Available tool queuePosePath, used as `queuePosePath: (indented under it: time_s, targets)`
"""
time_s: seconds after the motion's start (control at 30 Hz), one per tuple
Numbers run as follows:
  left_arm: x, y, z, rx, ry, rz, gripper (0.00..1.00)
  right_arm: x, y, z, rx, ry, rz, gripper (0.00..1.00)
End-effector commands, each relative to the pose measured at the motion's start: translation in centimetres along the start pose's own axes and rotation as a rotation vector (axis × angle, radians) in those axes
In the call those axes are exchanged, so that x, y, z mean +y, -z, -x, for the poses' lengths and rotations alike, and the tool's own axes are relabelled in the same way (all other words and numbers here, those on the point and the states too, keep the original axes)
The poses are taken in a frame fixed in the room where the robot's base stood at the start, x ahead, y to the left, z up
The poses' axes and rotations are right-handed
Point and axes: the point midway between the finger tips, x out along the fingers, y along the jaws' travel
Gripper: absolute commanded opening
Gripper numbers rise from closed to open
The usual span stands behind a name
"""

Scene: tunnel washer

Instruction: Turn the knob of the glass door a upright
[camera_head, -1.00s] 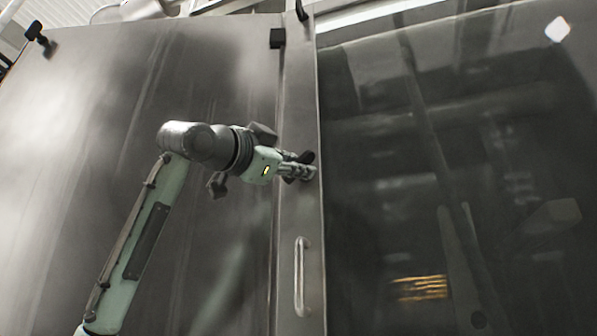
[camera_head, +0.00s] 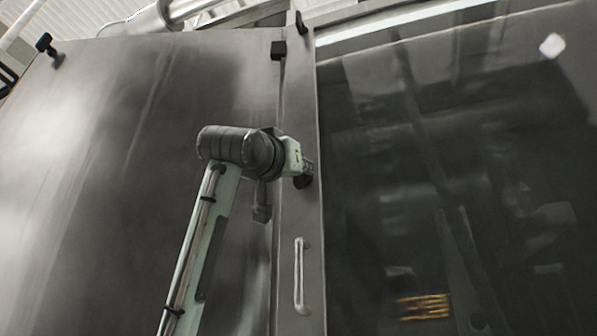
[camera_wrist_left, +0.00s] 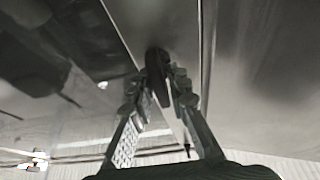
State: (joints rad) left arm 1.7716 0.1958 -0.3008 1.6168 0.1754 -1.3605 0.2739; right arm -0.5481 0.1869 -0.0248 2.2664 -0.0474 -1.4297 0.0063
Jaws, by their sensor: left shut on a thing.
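The glass door (camera_head: 450,170) fills the right of the head view, with a metal frame strip (camera_head: 299,120) along its left side. The black knob (camera_head: 303,182) sits on this strip above a bar handle, partly hidden by my left gripper (camera_head: 307,173). In the left wrist view the dark, elongated knob (camera_wrist_left: 157,72) lies between the two fingers of my left gripper (camera_wrist_left: 158,85), which is shut on it. The knob's exact angle is hard to tell in the head view. My right gripper is not in view.
A silver bar handle (camera_head: 300,276) stands out from the frame strip below the knob. A smooth metal panel (camera_head: 110,160) lies to the left behind my arm. Small black fittings (camera_head: 278,50) sit near the upper edge. Space left of my arm is clear.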

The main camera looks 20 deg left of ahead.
Motion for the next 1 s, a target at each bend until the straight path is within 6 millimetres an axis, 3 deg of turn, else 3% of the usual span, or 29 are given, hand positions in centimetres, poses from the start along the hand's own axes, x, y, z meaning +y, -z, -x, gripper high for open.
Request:
queuePosePath:
  time_s: [0.67, 0.7, 0.8, 1.0]
  targets:
    - [-0.04, 0.01, -0.01, -0.001, 0.023, 0.055, 0.00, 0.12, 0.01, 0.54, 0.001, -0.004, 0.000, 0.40]
    - [-0.04, 0.01, -0.01, -0.001, 0.023, 0.055, 0.20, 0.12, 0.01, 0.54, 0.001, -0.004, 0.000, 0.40]
    - [-0.03, 0.01, -0.01, -0.001, 0.023, 0.055, 0.31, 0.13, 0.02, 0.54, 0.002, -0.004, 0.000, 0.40]
    - [-0.03, 0.01, -0.01, -0.001, 0.023, 0.054, 0.31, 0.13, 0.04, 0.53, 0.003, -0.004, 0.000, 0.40]
